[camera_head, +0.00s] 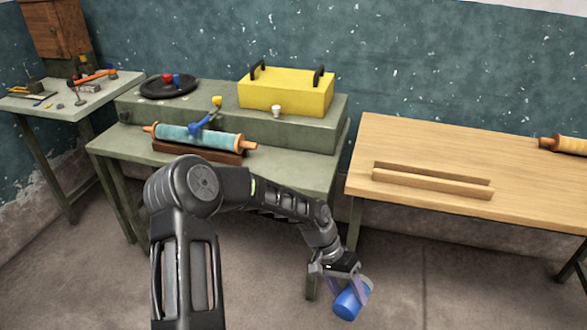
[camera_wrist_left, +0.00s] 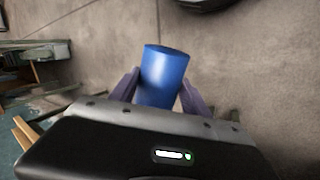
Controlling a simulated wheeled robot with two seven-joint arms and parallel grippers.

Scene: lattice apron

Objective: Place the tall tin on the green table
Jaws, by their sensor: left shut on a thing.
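A blue cylindrical tin (camera_head: 350,303) is held tilted between the fingers of my left gripper (camera_head: 343,284), out over the floor in front of the tables. In the left wrist view the tin (camera_wrist_left: 163,75) sits between the two purple fingers of the gripper (camera_wrist_left: 160,92). The green table (camera_head: 105,146) stands behind my left arm, with a raised green shelf (camera_head: 310,134) along its back. The arm hides part of the table's front. My right gripper is not in view.
On the green table a roller with blue cloth (camera_head: 200,138) lies in a wooden cradle. The shelf bears a yellow box (camera_head: 285,95), a white cup (camera_head: 276,111) and a black plate (camera_head: 168,87). A wooden table (camera_head: 450,150) stands at right, with a slotted wooden holder (camera_head: 430,182).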

